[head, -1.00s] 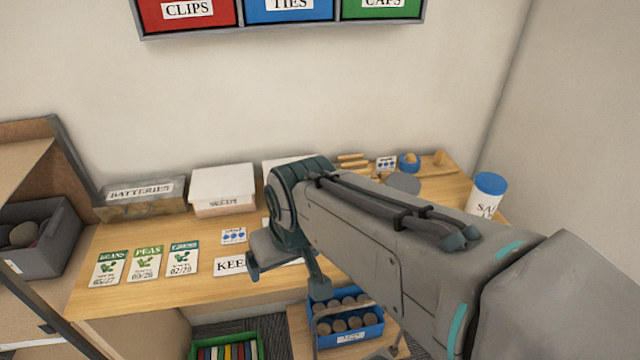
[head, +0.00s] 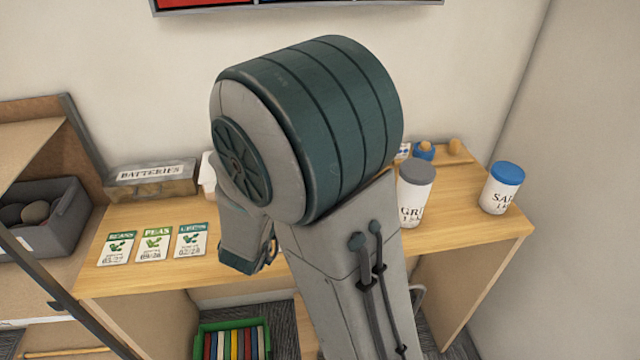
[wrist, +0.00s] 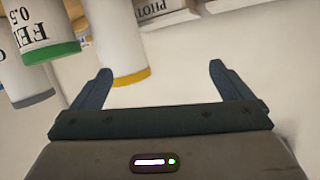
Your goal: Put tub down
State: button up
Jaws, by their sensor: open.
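A white tub with a grey lid (head: 414,196) stands upright on the wooden table (head: 455,232), partly covered by my arm. A white tub with a blue lid (head: 502,188) stands to its right. My gripper (wrist: 156,80) is open, with nothing between its fingers. The wrist picture is upside down; beyond the fingers it shows white tubs with a green lid (wrist: 42,25), a yellow lid (wrist: 122,45) and a grey lid (wrist: 25,83). None touches the fingers visibly. In the head view my arm hides the gripper's fingers.
Seed packets (head: 155,242) lie on the table's left part, before a batteries box (head: 152,180). A grey bin (head: 45,215) sits on the left shelf. A green crate (head: 232,342) stands below. A wall rack (head: 300,8) hangs above. The table's front right is clear.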

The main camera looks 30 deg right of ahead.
jog(key=w+d+m+h+p, duration=0.1)
jog(key=w+d+h, duration=0.3)
jog(key=d, duration=0.9)
jog(key=shift+w+f+g+h+p, duration=0.2)
jog(key=shift+w+g+h+p, duration=0.15)
jog(key=shift+w+p, duration=0.6)
jog(key=c, duration=2.1)
jog(key=shift+w+r, duration=0.1)
jog(key=shift+r, duration=0.05)
jog(key=shift+c, duration=0.2)
